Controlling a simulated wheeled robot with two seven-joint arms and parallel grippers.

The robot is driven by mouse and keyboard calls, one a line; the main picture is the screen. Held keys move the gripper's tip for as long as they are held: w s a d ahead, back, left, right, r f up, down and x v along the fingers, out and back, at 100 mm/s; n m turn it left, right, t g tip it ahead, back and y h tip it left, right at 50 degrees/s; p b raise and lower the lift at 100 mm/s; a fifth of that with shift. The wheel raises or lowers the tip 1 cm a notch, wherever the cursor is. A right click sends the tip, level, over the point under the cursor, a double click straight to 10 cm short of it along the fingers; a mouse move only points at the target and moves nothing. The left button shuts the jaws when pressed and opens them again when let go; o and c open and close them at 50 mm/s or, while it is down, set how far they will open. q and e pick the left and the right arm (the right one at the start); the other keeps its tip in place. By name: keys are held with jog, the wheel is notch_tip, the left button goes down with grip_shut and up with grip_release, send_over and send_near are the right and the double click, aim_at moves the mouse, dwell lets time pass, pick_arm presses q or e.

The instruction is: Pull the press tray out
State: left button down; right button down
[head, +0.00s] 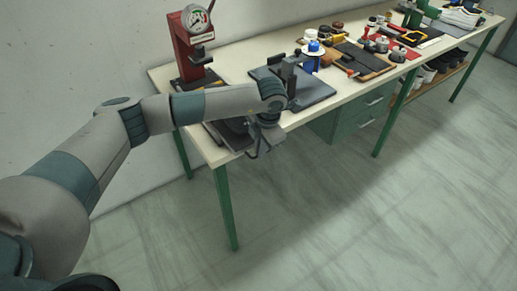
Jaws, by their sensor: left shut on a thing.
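The red press (181,46) with a round dial gauge stands at the left end of the bench, near the wall. The dark press tray (231,135) lies low at the bench's front edge, in front of the press. My left arm crosses over it and hides the part between the tray and the press base. My left gripper (259,151) points down at the tray's front end and is shut on it; the exact grip is small and partly hidden. My right gripper is not in view.
Several tools, jars and boards crowd the bench farther right. Green drawers (357,116) hang below. The floor (330,220) in front is clear.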

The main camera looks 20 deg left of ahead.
pick_arm(q)
jog(key=shift+s+d, duration=0.95)
jog(key=shift+d, duration=0.25)
jog(key=c, duration=1.9)
grip_release()
jog(key=shift+c, duration=0.2)
jog(key=shift+o, duration=0.2)
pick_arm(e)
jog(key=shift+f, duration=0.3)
pick_arm(q)
jog(key=shift+r, duration=0.15)
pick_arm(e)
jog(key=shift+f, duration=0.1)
